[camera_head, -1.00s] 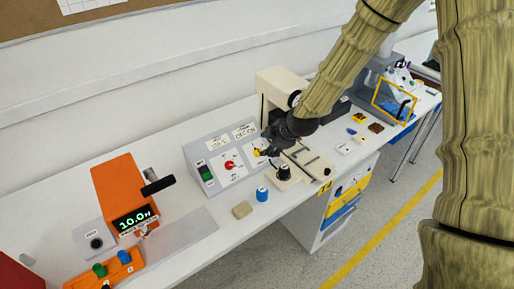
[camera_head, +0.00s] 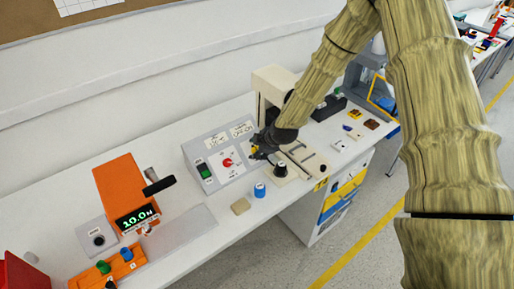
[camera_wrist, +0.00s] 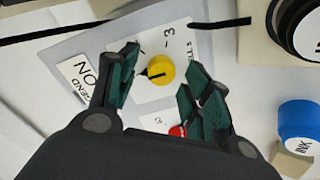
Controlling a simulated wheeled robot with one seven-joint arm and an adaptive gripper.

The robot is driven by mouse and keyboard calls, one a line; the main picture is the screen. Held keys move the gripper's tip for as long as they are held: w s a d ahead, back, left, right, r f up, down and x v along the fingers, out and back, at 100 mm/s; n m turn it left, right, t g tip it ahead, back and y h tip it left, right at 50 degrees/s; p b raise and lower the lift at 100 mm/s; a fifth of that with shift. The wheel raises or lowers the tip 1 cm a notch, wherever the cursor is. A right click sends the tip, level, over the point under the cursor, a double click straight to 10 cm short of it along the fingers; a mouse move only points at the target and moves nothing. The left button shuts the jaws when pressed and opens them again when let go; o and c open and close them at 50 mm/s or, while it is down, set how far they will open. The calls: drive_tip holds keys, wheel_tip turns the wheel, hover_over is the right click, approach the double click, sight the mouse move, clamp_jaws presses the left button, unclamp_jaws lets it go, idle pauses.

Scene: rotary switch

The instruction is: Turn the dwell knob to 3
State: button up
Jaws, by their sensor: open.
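The yellow dwell knob (camera_wrist: 160,70) is on a white dial plate with a dark pointer line on its face. A printed 3 (camera_wrist: 169,31) shows above and to the right of it in the wrist view, and the pointer line lies toward the left, not at the 3. My gripper (camera_wrist: 161,88) is open, its fingers on either side of the knob in that view, with no visible contact. In the head view my gripper (camera_head: 257,153) is at the right part of the grey control panel (camera_head: 196,152) and mostly hides the knob.
A red knob (camera_head: 227,162) and a green switch (camera_head: 204,171) are on the same panel. A blue cap marked INK (camera_head: 260,190) and a beige block (camera_head: 240,206) stand in front. A cream machine (camera_head: 270,82) stands close behind my gripper.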

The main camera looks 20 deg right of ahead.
drive_tip(key=shift+w+a+f, duration=0.1)
drive_tip(key=shift+w+f, duration=0.1)
drive_tip(key=shift+f, duration=0.05)
drive_tip(key=shift+s, duration=0.1)
drive_tip(key=c, duration=1)
drive_tip(key=shift+c, duration=0.2)
